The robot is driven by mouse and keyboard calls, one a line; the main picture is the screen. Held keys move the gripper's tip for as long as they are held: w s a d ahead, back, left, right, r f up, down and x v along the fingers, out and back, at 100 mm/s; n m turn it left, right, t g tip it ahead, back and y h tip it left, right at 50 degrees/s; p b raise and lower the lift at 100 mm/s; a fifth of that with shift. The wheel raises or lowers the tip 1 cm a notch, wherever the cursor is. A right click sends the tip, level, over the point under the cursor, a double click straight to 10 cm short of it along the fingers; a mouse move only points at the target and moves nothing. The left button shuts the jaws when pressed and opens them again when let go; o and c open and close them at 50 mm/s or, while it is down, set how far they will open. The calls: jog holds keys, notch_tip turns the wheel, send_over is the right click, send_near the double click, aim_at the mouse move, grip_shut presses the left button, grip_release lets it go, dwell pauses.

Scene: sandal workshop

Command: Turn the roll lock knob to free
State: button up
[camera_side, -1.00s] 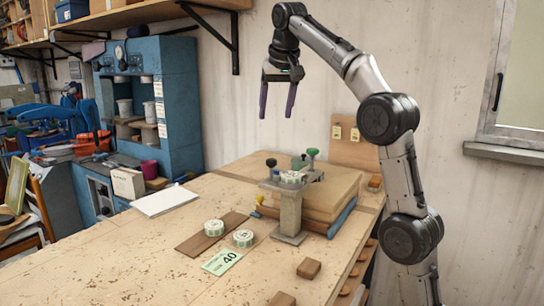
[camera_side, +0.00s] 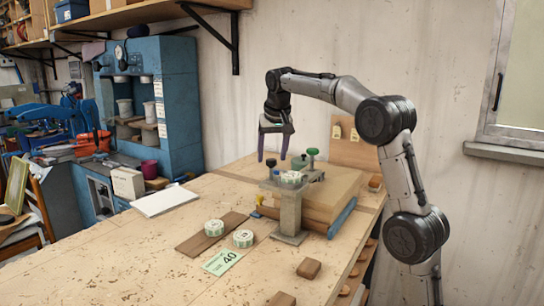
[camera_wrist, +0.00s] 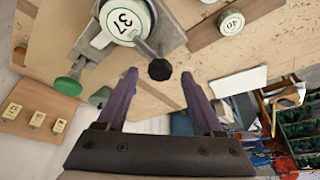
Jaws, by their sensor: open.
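The fixture (camera_side: 290,210) is a grey post with a top plate, and it carries a white roll marked 37 (camera_wrist: 124,20). A black knob (camera_side: 271,163) stands at the plate's left end, and it also shows in the wrist view (camera_wrist: 159,70). A green knob (camera_side: 312,152) stands on the plate's other side, also seen in the wrist view (camera_wrist: 68,86). I cannot tell from any label which knob is the roll lock. My gripper (camera_side: 273,157) is open and empty, pointing down close to the black knob. In the wrist view the black knob appears between its purple fingertips (camera_wrist: 159,74); contact is not visible.
Stacked boards (camera_side: 335,190) lie behind the fixture. Small wooden blocks (camera_side: 309,268) sit at the front. The left tabletop is mostly clear.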

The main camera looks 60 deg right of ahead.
jog(key=shift+w+d+f, duration=0.15)
jog(key=shift+f, duration=0.3)
grip_shut()
